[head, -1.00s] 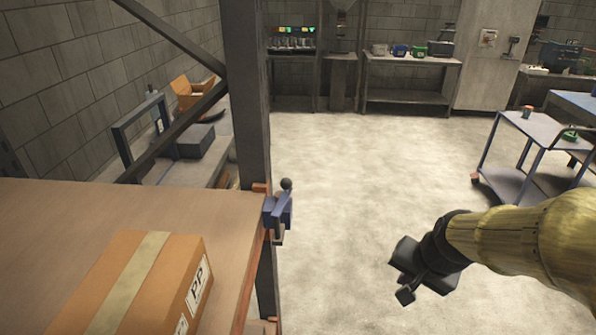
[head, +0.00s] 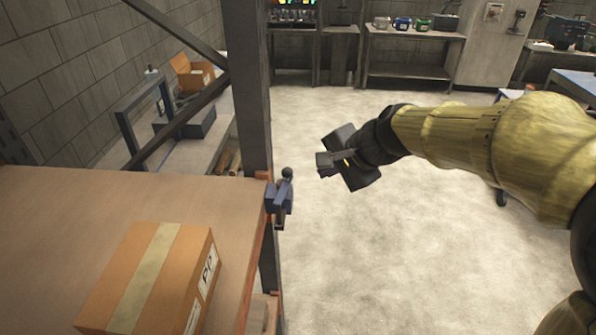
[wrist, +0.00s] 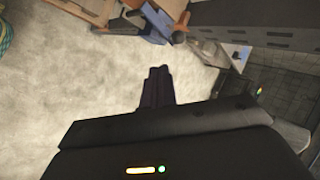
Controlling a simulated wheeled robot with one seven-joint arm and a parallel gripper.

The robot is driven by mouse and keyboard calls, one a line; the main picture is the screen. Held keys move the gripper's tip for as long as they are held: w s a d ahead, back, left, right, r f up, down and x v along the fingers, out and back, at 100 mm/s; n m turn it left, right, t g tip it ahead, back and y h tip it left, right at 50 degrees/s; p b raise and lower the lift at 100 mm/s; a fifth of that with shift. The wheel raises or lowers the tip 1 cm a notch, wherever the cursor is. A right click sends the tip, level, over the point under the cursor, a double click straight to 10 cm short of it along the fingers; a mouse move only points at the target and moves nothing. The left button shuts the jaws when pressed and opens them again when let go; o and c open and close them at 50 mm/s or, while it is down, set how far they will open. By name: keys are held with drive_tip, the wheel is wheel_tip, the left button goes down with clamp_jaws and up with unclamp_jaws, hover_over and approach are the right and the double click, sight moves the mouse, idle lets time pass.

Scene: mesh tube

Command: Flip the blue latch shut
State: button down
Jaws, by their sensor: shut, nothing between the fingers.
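The blue latch (head: 277,198) with a dark round knob (head: 287,173) is mounted at the right edge of the shelf, by the grey post. Its lever stands up at a tilt, with the knob at the top. My gripper (head: 322,164) is shut and empty, just right of the latch and slightly above it in the picture, apart from it. In the wrist view the closed fingers (wrist: 157,75) point toward the latch (wrist: 150,27), which is near the top with its knob (wrist: 180,38) to the right.
A cardboard box (head: 150,280) sits on the brown shelf (head: 110,205) left of the latch. The grey upright post (head: 252,90) rises just behind the latch. The floor (head: 400,270) right of the shelf is clear. A table and workbench stand at the back.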

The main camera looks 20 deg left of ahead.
sight(290, 178)
drive_tip(key=w+a+r+p+x, duration=0.1)
drive_tip(key=p+x, duration=0.3)
drive_tip(key=x, duration=0.7)
drive_tip(key=shift+a+r, duration=0.3)
drive_tip(key=shift+a, duration=0.1)
